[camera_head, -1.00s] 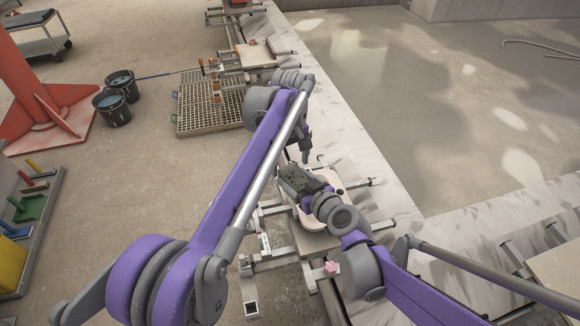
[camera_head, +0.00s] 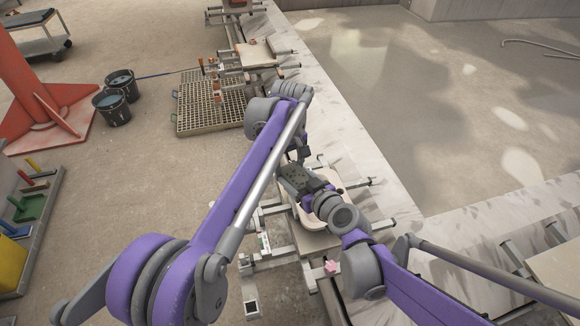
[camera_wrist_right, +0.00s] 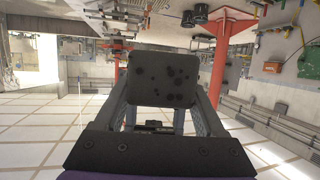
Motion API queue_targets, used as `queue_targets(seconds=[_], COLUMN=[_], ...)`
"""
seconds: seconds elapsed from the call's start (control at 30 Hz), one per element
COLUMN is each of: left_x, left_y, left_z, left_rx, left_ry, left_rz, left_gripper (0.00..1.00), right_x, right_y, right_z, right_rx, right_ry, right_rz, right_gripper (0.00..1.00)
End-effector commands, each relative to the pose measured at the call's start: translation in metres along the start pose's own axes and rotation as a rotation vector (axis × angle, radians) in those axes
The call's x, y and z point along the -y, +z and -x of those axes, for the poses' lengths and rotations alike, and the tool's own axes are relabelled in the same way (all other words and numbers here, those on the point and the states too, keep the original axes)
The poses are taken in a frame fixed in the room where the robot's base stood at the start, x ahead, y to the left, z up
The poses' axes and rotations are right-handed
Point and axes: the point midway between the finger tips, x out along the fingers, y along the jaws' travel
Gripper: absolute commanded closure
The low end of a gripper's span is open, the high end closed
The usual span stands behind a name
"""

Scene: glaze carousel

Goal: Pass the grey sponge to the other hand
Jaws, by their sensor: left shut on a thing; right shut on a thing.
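The grey sponge (camera_head: 294,180), dotted with dark spots, is held above the pale board in the middle of the head view. It also fills the centre of the right wrist view (camera_wrist_right: 162,80). My right gripper (camera_head: 307,187) is shut on it, with one finger on each side in the wrist view. My left gripper (camera_head: 301,162) reaches down from above and is shut on the sponge's far edge. Its fingertips are small and partly hidden in the head view, and the sponge hides them in the wrist view.
A pale rounded board (camera_head: 326,213) on a metal frame lies beneath the grippers. A slatted pallet (camera_head: 208,113), two dark buckets (camera_head: 112,107) and a red column base (camera_head: 50,115) stand to the left. A pink block (camera_head: 331,267) sits on the frame nearby.

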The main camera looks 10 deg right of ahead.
Motion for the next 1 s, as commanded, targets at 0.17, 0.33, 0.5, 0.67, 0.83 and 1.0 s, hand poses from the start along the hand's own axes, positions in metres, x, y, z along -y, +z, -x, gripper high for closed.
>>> queue_targets(seconds=[0.17,0.33,0.5,0.67,0.83,1.0], left_x=[-0.0048,-0.0039,-0.0032,-0.0028,-0.0026,-0.0026], left_y=[0.0016,0.0015,0.0013,0.0012,0.001,0.0009], left_z=[-0.0002,-0.0001,0.0,0.0,0.0,-0.0001], left_rx=[-0.001,0.0,0.0,0.0,0.0,0.0], left_ry=[0.01,0.008,0.007,0.006,0.005,0.005], left_rz=[-0.004,-0.003,-0.003,-0.002,-0.002,-0.002], left_gripper=[0.83,0.83,0.83,0.83,0.83,0.83], right_x=[0.006,0.0048,0.0039,0.0034,0.0032,0.0032], right_y=[0.001,0.0008,0.0006,0.0005,0.0005,0.0005], right_z=[0.0,-0.0001,-0.0001,-0.0001,-0.0001,-0.0001], right_rx=[0.004,0.003,0.003,0.002,0.002,0.002], right_ry=[-0.016,-0.013,-0.01,-0.009,-0.009,-0.009], right_rz=[0.001,0.001,0.001,0.001,0.001,0.001], right_gripper=[0.03,0.0,0.0,0.0,0.0,0.0])
